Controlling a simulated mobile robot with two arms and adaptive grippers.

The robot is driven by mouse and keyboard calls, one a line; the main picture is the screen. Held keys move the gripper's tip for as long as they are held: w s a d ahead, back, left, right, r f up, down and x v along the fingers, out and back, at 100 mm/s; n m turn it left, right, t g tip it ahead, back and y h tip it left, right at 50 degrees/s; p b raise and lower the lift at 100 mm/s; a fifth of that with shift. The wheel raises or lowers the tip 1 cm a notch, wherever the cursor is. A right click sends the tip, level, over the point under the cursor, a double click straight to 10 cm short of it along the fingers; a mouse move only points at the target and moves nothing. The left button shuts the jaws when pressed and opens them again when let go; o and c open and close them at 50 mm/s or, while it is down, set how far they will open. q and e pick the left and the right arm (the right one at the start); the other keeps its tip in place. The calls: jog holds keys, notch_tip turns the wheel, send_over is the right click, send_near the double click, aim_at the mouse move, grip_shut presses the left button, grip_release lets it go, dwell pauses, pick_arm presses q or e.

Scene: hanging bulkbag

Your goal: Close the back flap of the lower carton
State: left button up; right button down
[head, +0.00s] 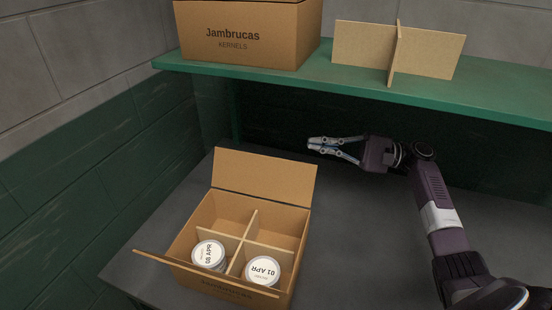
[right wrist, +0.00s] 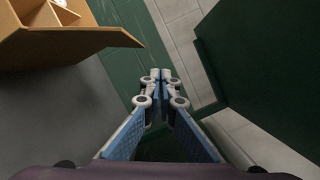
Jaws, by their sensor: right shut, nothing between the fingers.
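The lower carton (head: 200,232) is an open brown box on the dark lower surface, at the lower middle of the head view. Its back flap (head: 265,176) stands up and leans outward. Its front flap (head: 200,276) is folded outward. A divider (head: 240,240) splits the inside, with two white-lidded jars (head: 208,254) in the front cells. My right gripper (head: 312,143) is shut and empty, behind and just right of the back flap's top edge, apart from it. In the right wrist view, the carton (right wrist: 70,45) with a flap shows at upper left. My left gripper is out of view.
A green shelf (head: 470,98) runs above the back of the lower surface. It holds a closed-looking Jambrucas carton (head: 235,38) and a loose divider (head: 365,45). A block wall (head: 70,165) bounds the left side. The lower surface (head: 360,240) is clear right of the carton.

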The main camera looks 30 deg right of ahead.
aim_at(274, 160)
pick_arm(q)
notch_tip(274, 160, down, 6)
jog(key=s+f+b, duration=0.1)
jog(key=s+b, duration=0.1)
jog(key=b, duration=0.3)
pick_arm(e)
notch_tip(274, 160, down, 6)
jog(key=w+a+r+p, duration=0.1)
jog(key=a, duration=0.2)
jog(key=w+a+r+p, duration=0.1)
jog(key=a+p, duration=0.1)
jog(key=a, duration=0.2)
jog(key=w+a+r+p, duration=0.1)
jog(key=a+p, duration=0.1)
jog(key=a, duration=0.1)
jog(key=shift+a+r, duration=0.1)
jog(key=shift+a, duration=0.3)
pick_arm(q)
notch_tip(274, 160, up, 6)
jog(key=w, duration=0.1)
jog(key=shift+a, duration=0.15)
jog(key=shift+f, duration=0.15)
